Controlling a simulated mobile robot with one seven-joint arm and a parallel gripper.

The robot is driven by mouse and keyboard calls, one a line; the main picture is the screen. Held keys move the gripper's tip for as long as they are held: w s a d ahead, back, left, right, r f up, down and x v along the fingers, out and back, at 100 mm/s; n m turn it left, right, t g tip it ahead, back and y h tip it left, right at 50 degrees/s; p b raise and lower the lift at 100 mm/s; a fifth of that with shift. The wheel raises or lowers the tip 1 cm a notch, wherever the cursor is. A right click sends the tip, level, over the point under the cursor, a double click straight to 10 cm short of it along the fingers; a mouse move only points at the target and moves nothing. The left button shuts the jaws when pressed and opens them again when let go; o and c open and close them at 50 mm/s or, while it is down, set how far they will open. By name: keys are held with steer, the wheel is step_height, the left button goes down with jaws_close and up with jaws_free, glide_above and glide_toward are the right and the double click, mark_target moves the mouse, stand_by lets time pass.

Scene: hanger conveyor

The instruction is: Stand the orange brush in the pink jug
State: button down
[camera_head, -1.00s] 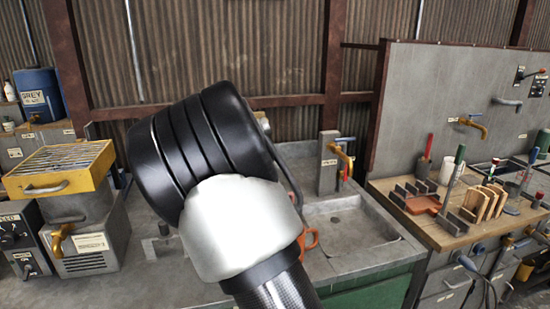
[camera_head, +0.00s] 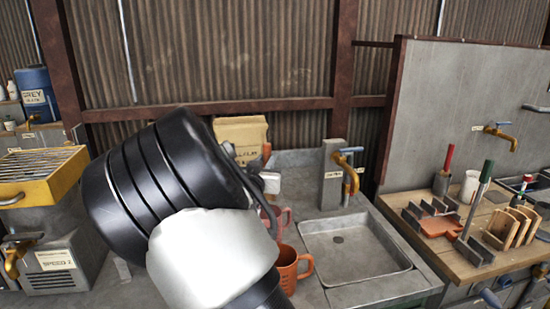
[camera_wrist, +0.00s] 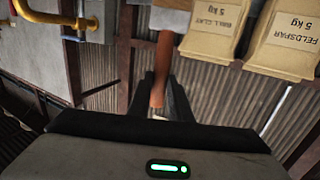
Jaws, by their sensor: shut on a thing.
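My gripper (camera_head: 258,178) is mostly hidden behind my wrist in the head view. In the wrist view my gripper (camera_wrist: 165,98) is shut on the orange brush (camera_wrist: 161,68), whose orange handle stands out between the fingers. A small orange end of the brush (camera_head: 266,151) shows above the gripper in the head view. What looks like the pink jug (camera_head: 284,218) is on the counter left of the sink, partly hidden by my arm and an orange mug. The gripper appears above the jug in the picture; their distance apart is unclear.
The orange mug (camera_head: 290,268) stands in front of the jug. A sink (camera_head: 358,247) with a brass tap (camera_head: 350,156) lies to the right. Paper bags (camera_head: 241,133) stand behind the gripper. A wooden bench (camera_head: 460,262) at right holds brushes and racks.

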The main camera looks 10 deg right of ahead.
steer(key=shift+w+d+f, duration=0.1)
steer(key=shift+w+d, duration=0.05)
step_height(320, 180, down, 14)
steer(key=b, duration=1.1)
steer(key=shift+f, duration=0.15)
steer(key=c, duration=1.5)
jaws_free()
steer(key=shift+c, duration=0.2)
steer(key=p+v, duration=0.2)
steer(key=v, duration=1.5)
steer(key=shift+s, duration=0.25)
